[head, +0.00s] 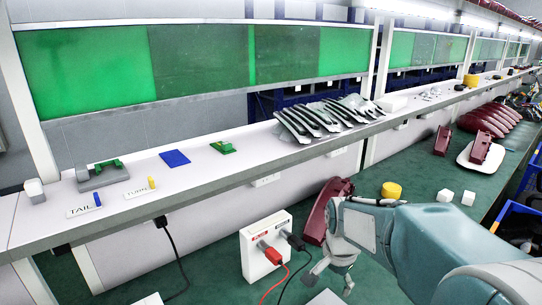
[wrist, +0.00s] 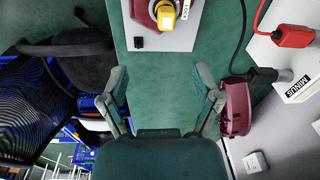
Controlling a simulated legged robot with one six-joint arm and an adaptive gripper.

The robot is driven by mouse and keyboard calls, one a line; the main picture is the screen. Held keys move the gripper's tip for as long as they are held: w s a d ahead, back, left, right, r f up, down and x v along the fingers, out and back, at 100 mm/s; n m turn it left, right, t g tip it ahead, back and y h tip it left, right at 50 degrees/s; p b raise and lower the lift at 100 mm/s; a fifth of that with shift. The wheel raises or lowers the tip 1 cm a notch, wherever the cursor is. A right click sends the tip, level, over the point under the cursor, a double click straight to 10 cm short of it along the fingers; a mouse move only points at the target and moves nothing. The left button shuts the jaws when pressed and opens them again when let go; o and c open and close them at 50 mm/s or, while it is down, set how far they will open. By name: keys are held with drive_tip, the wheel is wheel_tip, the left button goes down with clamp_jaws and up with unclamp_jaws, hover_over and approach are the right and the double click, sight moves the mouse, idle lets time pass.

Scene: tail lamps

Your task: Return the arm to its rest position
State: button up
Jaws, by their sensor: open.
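My gripper (head: 333,277) is low at the bottom centre of the head view, with its arm coming in from the lower right. In the wrist view my gripper (wrist: 162,80) has its two fingers spread wide, with only green surface between the tips. It is open and empty. A dark red tail lamp (head: 318,215) stands just behind the gripper, partly hidden by my arm. A dark red lamp also shows to the right of the fingers in the wrist view (wrist: 237,108). I cannot tell if the gripper touches it.
A white terminal box (head: 257,262) with red and black plugs stands left of the gripper. A grey plate (wrist: 183,35) with a yellow-capped red part lies ahead in the wrist view. A dark chair (wrist: 70,50) is at left. The shelf (head: 210,180) runs behind.

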drive_tip(key=s+r+n+t, duration=0.2)
drive_tip(key=s+r+n, duration=0.2)
drive_tip(key=s, duration=0.5)
drive_tip(key=s+r+n+t, duration=0.2)
drive_tip(key=s+r+n, duration=0.2)
drive_tip(key=s, duration=0.5)
drive_tip(key=shift+s+r+n+t, duration=0.15)
drive_tip(key=shift+r+n+t, duration=0.2)
drive_tip(key=shift+n, duration=0.45)
drive_tip(key=shift+f, duration=0.1)
drive_tip(key=c, duration=0.3)
drive_tip(key=shift+a, duration=0.15)
drive_tip(key=shift+c, duration=0.2)
